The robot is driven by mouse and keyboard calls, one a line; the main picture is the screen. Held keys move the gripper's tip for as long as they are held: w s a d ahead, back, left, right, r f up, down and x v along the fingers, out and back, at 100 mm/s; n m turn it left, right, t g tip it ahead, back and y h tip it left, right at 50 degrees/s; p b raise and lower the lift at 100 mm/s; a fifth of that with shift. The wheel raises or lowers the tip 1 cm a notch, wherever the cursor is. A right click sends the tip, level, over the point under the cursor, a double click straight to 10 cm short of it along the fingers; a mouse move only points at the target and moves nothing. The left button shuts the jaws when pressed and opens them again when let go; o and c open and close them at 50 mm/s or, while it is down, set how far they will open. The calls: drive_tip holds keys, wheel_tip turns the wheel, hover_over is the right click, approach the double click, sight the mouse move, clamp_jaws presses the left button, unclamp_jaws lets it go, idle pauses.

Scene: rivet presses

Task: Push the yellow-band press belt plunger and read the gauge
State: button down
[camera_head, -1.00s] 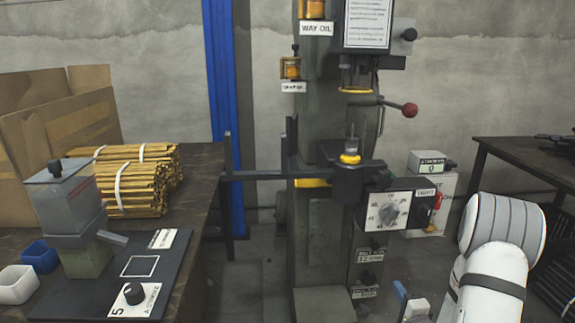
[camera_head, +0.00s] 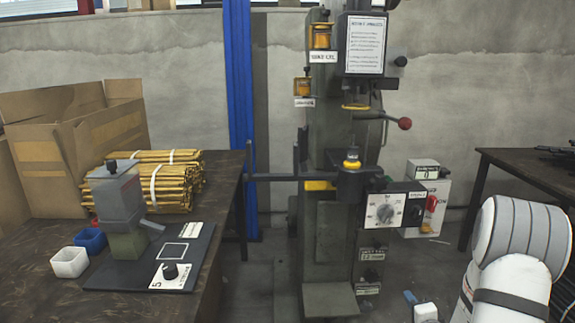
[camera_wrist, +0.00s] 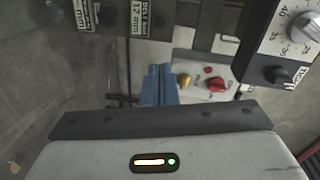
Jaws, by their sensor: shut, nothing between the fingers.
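The press (camera_head: 333,235) is a tall dark green column with a yellow band (camera_head: 320,185) at table height. A dial box with a white dial face (camera_head: 383,211) is on its right side; the pointer reading is too small to tell. Below is a "12 mm" label plate (camera_head: 371,254) with a dark knob-like part (camera_head: 371,275); I cannot tell for sure that it is the belt plunger. The wrist view shows the 12 mm label (camera_wrist: 148,18) beside a black knob (camera_wrist: 107,15). My gripper (camera_wrist: 160,82) has blue fingers, shut and empty, apart from the press; it shows low in the head view (camera_head: 410,297).
A red-ball lever (camera_head: 404,124) sticks out right of the press. A grey box with a red switch (camera_head: 432,203) stands behind. A dark bench (camera_head: 228,190) at left carries a carton (camera_head: 70,140), sticks (camera_head: 150,183) and a small device (camera_head: 115,205). Another table (camera_head: 520,165) is at right.

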drive_tip(key=s+a+r+n+g+h+p, duration=0.1)
drive_tip(key=a+r+n+g+p, duration=0.15)
drive_tip(key=r+p, duration=0.4)
drive_tip(key=s+a+r+n+g+p, duration=0.2)
drive_tip(key=r+n+p, duration=0.15)
drive_tip(key=r, duration=0.65)
drive_tip(key=s+a+r+n+g+h+p, duration=0.1)
drive_tip(key=a+r+n+g+p, duration=0.1)
drive_tip(key=r+p, duration=0.5)
drive_tip(key=s+a+r+n+g+y+p, duration=0.1)
drive_tip(key=s+a+r+n+g+p, duration=0.2)
drive_tip(key=s+r+p, duration=0.4)
drive_tip(key=s+a+r+n+g+p, duration=0.4)
drive_tip(key=s+a+r+p, duration=0.3)
drive_tip(key=s+r, duration=0.7)
drive_tip(key=shift+s+a+r+n+y, duration=0.35)
drive_tip(key=shift+a+n+y, duration=0.05)
drive_tip(key=shift+a, duration=0.15)
drive_tip(key=shift+d+g, duration=0.1)
drive_tip(key=shift+g, duration=0.15)
